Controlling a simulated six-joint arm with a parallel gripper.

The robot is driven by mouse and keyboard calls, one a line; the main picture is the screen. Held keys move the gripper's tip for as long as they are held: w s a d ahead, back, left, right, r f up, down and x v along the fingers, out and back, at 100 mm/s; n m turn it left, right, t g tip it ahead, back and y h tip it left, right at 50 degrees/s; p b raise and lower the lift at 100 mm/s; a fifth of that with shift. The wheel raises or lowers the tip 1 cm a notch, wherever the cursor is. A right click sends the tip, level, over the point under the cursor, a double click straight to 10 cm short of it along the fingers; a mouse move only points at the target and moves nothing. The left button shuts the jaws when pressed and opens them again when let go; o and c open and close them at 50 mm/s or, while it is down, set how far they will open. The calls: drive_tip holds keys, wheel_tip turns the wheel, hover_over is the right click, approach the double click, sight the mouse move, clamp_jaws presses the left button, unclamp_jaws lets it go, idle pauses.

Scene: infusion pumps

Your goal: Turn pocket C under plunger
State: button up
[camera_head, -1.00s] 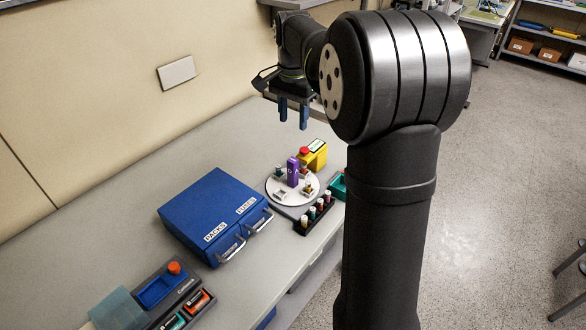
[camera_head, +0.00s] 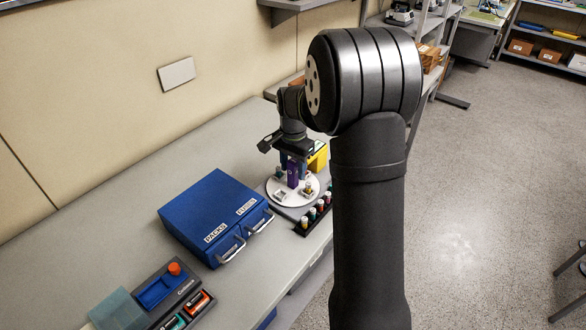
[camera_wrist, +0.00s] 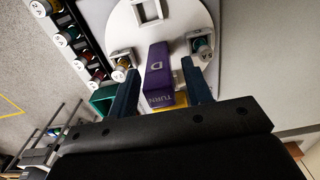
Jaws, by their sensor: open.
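A white round turntable (camera_head: 273,188) stands on the bench with small pockets around its rim. One pocket holding a vial (camera_wrist: 121,62) and another pocket (camera_wrist: 203,44) with a teal item lie on either side. Which pocket is C is not readable. The yellow plunger station (camera_head: 319,157) is behind, partly hidden by my arm.
A dark rack (camera_wrist: 92,45) with several capped vials sits close beside the turntable. A blue two-drawer cabinet (camera_head: 205,205) stands to the left, with a tray of parts (camera_head: 180,290) nearer. The bench behind the cabinet is clear.

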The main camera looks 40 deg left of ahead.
drive_tip(key=shift+f, duration=0.4)
drive_tip(key=shift+c, duration=0.4)
clamp_jaws()
